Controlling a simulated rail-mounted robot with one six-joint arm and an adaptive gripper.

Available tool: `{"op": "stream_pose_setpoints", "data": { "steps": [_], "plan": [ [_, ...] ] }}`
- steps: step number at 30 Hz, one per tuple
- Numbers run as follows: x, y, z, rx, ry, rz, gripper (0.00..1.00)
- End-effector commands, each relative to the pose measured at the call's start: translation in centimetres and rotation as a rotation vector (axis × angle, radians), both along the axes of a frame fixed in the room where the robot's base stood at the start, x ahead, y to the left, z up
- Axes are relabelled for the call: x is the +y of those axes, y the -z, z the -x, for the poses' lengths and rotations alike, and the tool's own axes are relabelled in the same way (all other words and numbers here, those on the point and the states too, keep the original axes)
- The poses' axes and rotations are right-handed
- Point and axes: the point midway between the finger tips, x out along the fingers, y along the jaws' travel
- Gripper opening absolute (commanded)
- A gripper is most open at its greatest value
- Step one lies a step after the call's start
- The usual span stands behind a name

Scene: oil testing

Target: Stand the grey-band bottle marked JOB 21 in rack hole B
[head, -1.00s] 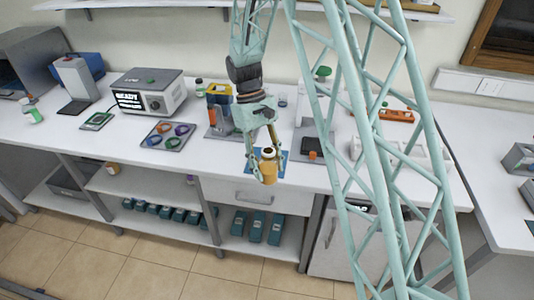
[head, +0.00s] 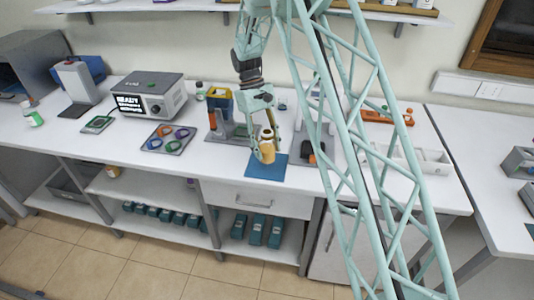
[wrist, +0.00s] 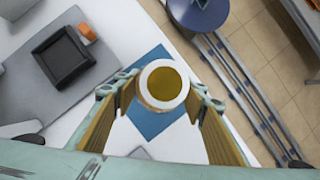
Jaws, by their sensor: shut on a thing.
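My gripper (head: 265,152) is shut on an amber bottle (head: 267,155) and holds it near the front of the bench, over or on a blue mat (head: 262,173). In the wrist view the bottle (wrist: 164,86) is seen from above as a pale ring around a yellow-brown middle, between my two fingers. Its band and any JOB marking cannot be read. I cannot tell whether its base touches the mat. A white rack-like holder (head: 432,163) stands to the right, partly behind my lattice structure; its hole letters cannot be read.
A grey tray with coloured rings (head: 169,138) and a READY instrument (head: 150,97) stand to the left. A grey device with a dark top (wrist: 62,60) and an orange block (wrist: 87,32) is beside the mat. An orange item (head: 385,116) lies behind the holder.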

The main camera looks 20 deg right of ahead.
Motion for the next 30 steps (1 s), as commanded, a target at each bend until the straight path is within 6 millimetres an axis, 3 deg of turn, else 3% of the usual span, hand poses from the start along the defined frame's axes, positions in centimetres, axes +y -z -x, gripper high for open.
{"op": "stream_pose_setpoints", "data": {
  "steps": [17,30],
  "plan": [
    [-0.2,0.1,-0.9,0.000,0.000,0.000,0.20],
    [-0.3,3.5,-1.0,0.000,0.000,0.000,0.20]
  ]
}}
